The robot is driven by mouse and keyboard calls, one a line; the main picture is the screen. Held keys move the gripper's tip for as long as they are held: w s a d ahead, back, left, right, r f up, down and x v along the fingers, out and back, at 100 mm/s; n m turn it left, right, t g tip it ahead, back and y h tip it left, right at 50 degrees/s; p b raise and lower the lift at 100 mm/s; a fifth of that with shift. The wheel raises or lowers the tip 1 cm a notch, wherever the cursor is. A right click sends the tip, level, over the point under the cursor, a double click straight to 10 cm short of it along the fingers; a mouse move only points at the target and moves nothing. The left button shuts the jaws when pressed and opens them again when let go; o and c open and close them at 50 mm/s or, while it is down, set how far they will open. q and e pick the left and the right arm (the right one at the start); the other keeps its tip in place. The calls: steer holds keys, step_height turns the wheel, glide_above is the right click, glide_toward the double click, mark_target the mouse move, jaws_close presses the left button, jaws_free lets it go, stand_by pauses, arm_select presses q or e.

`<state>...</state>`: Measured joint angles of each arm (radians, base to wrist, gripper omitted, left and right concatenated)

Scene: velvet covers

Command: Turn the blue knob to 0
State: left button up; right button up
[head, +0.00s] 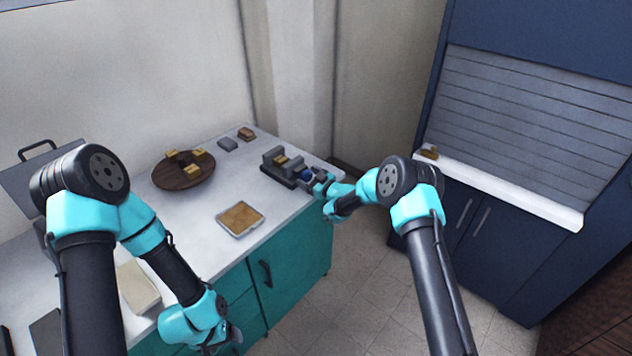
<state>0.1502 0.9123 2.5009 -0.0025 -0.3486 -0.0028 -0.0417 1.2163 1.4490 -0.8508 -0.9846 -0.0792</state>
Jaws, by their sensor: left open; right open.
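A small blue knob (306,175) shows on the right side of a dark grey device (277,167) near the right end of the white counter. My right gripper (322,183) is at the counter's right edge, right beside the knob; its jaws are open, but I cannot tell whether they touch or surround it. The gripper partly covers the knob, and any marks or numbers on it are too small to read. My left gripper (228,342) is open and empty, low in front of the teal cabinet, far from the knob.
The white counter (210,185) holds a round brown board (170,181) with yellow blocks, a tray with a tan surface (240,218), two small blocks at the back and a cream board (137,287). A dark blue cabinet (475,225) stands right. Floor between is clear.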

steer(key=v, duration=1.7)
steer(key=shift+d, duration=0.2)
steer(key=shift+s+r, duration=0.1)
